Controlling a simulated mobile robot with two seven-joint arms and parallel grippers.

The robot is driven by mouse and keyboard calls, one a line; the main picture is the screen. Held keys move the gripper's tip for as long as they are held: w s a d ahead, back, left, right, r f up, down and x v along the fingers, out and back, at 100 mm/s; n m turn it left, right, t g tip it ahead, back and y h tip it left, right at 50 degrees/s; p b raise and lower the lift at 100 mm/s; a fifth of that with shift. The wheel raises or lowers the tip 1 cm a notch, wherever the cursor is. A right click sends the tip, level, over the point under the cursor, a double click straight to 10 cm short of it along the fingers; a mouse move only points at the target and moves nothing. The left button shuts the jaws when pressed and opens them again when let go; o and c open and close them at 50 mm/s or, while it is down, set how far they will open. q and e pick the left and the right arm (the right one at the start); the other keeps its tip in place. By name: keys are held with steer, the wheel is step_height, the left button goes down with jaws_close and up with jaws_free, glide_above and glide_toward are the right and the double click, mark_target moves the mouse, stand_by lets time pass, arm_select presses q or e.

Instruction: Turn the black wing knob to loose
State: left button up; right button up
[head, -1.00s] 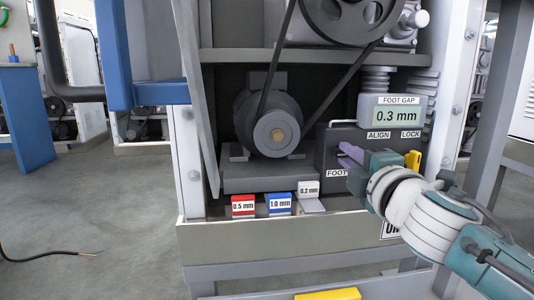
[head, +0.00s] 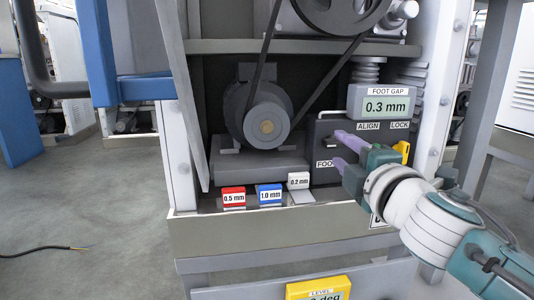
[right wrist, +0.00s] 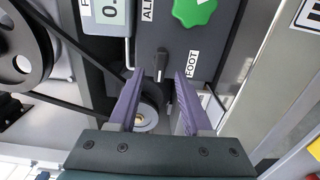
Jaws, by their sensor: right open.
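The black wing knob (right wrist: 163,62) shows in the right wrist view as a narrow dark wing on the grey panel, between the ALIGN and FOOT labels. My right gripper (right wrist: 157,88) is open, with its two purple fingers pointing at the panel. The knob lies ahead of the gap between the fingertips, and no contact shows. In the head view my right gripper (head: 337,150) is in front of the dark panel (head: 318,128), with one finger above the other. There the knob is hard to make out beside the fingers. My left gripper is not in view.
A green knob (right wrist: 195,10) is near the wing knob. A FOOT GAP display (head: 388,103) reads 0.3 mm above the panel. A yellow lever (head: 402,150) is behind my gripper. Red (head: 233,197), blue (head: 269,195) and white (head: 299,181) gauge blocks stand on the ledge left of it.

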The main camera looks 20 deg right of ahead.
steer(key=v, duration=0.8)
steer(key=shift+p, duration=0.45)
steer(key=shift+w+d, duration=0.1)
